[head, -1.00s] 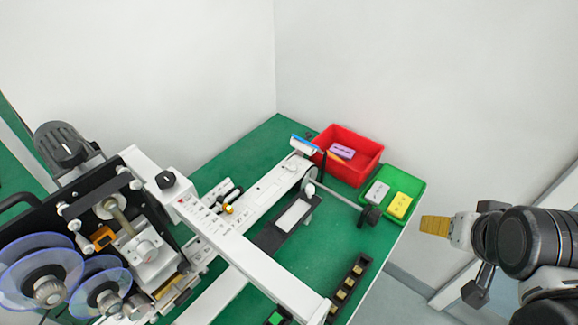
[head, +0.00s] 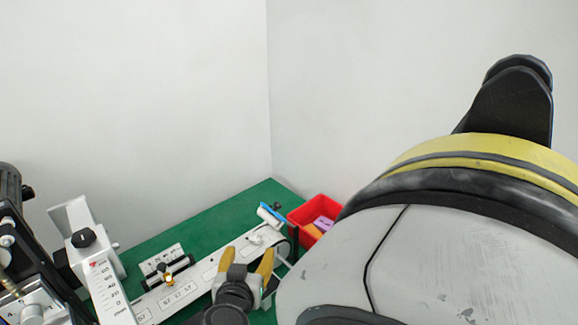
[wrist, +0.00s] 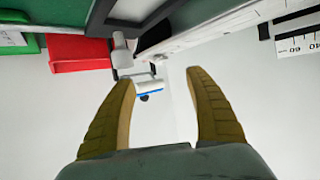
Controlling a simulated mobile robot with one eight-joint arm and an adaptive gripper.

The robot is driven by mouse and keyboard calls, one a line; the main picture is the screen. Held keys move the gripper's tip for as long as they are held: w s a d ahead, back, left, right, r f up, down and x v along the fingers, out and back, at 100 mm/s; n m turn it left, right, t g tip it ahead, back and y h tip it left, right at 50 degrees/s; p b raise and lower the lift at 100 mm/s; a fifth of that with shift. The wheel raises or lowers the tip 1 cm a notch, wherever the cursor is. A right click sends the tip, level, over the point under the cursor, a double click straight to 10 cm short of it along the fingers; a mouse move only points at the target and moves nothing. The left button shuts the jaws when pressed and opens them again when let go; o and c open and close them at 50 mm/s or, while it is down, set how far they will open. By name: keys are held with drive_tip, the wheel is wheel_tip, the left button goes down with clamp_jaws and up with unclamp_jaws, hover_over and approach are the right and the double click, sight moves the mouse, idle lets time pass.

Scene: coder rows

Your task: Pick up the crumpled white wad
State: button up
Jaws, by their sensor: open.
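My gripper (head: 247,258) is open, with two yellow ridged fingers, above the white machine rail in the head view. It also shows in the wrist view (wrist: 160,80), with nothing between the fingers. A small whitish lump (head: 257,239) lies on the rail just beyond the fingertips in the head view; it may be the crumpled white wad, but it is too small to be sure. I cannot make out the wad clearly in the wrist view, which looks upside down.
A blue-and-white piece (head: 270,215) stands at the rail's far end, also in the wrist view (wrist: 149,88). A red bin (head: 315,212) with a purple item is partly hidden by my arm. The labelled white machine (head: 100,275) stands left on the green table (head: 225,212).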

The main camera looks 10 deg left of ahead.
sight(256, 238)
drive_tip(key=b+x, duration=0.4)
drive_tip(key=x, duration=0.6)
drive_tip(key=shift+w+f, duration=0.1)
drive_tip(key=shift+f, duration=0.1)
drive_tip(key=shift+r, duration=0.1)
drive_tip(key=shift+c, duration=0.6)
drive_tip(key=c, duration=0.8)
